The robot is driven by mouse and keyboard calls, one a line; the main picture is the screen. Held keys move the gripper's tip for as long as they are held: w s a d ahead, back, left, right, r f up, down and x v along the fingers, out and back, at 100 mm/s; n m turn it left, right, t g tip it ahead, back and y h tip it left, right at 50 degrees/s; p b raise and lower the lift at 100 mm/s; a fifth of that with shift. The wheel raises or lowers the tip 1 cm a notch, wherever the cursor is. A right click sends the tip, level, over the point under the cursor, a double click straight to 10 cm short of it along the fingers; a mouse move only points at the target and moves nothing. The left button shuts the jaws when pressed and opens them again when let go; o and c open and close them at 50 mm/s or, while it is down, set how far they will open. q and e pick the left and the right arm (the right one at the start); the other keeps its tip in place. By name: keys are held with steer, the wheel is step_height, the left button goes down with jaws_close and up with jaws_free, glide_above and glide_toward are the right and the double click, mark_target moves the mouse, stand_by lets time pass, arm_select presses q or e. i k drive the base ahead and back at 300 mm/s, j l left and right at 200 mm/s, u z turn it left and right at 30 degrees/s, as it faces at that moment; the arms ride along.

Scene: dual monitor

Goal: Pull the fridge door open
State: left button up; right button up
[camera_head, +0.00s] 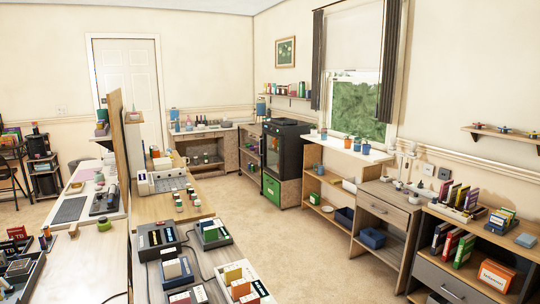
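I see nothing that is clearly a fridge. A black, boxy appliance (291,165) stands against the right-hand wall near the far corner, and I cannot tell whether it is the fridge. Its front has a dark, glass-like door (272,150) that looks shut. A green box or drawer front (270,188) shows low at its front. Neither of my grippers is in view, so the appliance stands with no gripper near it in this picture.
A long workbench (100,262) with several devices and a brown divider panel (119,150) fills the lower left. Wooden shelf units (375,205) line the right wall under the window. Open carpet (290,245) lies between bench and shelves. A white door (128,75) is at the back left.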

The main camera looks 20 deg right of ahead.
mark_target(281, 140)
steer(key=l+z, duration=0.35)
steer(key=i+l+z, duration=0.4)
steer(key=i+l, duration=0.15)
steer(key=l, duration=0.4)
steer(key=i+l+z, duration=0.35)
steer(key=i+l, duration=0.35)
steer(key=i+u, duration=0.25)
steer(key=i, duration=0.2)
steer(key=i+l+u, duration=0.2)
steer(key=i, duration=0.25)
steer(key=i+l+u, duration=0.25)
steer(key=i, duration=0.2)
steer(key=i+j+u, duration=0.2)
steer(key=i+u, duration=0.15)
steer(key=i, duration=0.75)
steer(key=i+l+u, duration=0.15)
steer(key=i+u, duration=0.15)
steer(key=i, duration=0.85)
steer(key=i+z, duration=0.15)
steer(key=i, duration=0.45)
steer(key=i+z, duration=0.15)
steer(key=i, duration=0.4)
steer(key=i+j+z, duration=0.15)
steer(key=i, duration=0.45)
steer(key=i+j+z, duration=0.15)
steer(key=i, duration=0.4)
